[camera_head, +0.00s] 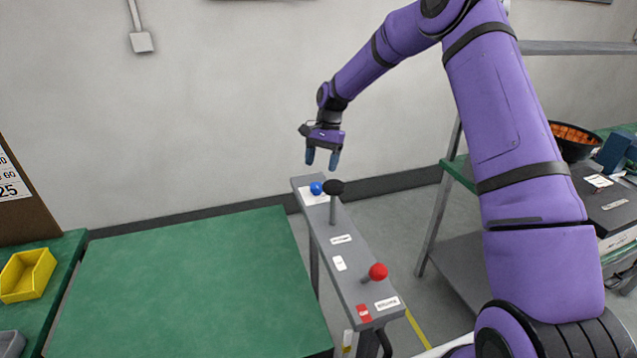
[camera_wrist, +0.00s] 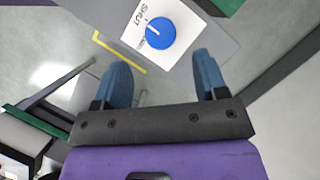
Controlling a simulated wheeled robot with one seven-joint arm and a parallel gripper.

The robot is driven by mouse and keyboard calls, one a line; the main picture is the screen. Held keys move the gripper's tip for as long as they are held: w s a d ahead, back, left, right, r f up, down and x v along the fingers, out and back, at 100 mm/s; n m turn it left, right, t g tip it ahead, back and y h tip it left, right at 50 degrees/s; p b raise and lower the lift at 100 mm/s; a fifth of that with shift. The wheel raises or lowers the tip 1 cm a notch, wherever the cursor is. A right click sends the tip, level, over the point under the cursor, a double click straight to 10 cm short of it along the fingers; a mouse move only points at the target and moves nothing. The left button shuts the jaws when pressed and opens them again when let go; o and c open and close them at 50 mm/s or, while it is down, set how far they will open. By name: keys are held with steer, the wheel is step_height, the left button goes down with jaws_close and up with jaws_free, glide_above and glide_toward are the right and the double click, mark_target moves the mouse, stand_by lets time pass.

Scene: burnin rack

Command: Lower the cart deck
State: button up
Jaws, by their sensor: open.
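A flat green deck (camera_head: 190,285) fills the lower left of the head view. Along its right side runs a narrow grey control rail (camera_head: 322,236). My gripper (camera_head: 322,160) is open and empty above the rail's far end. In the wrist view, the blue knob (camera_wrist: 155,33) has a white pointer and sits on a white plate (camera_wrist: 128,28) marked SHUT. It lies just beyond my open fingertips (camera_wrist: 161,60), apart from them.
A yellow bin (camera_head: 27,275) sits on a green surface at the left edge. At the right, a shelf unit (camera_head: 455,170) holds a dark bowl (camera_head: 573,141) with orange contents. A plain wall (camera_head: 200,110) stands behind the rail. Grey floor shows between rail and shelf.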

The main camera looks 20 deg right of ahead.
mark_target(317, 185)
steer(key=x, duration=0.6)
steer(key=shift+s+a+f, duration=0.1)
steer(key=shift+a+f, duration=0.05)
steer(key=shift+f, duration=0.1)
steer(key=c, duration=0.9)
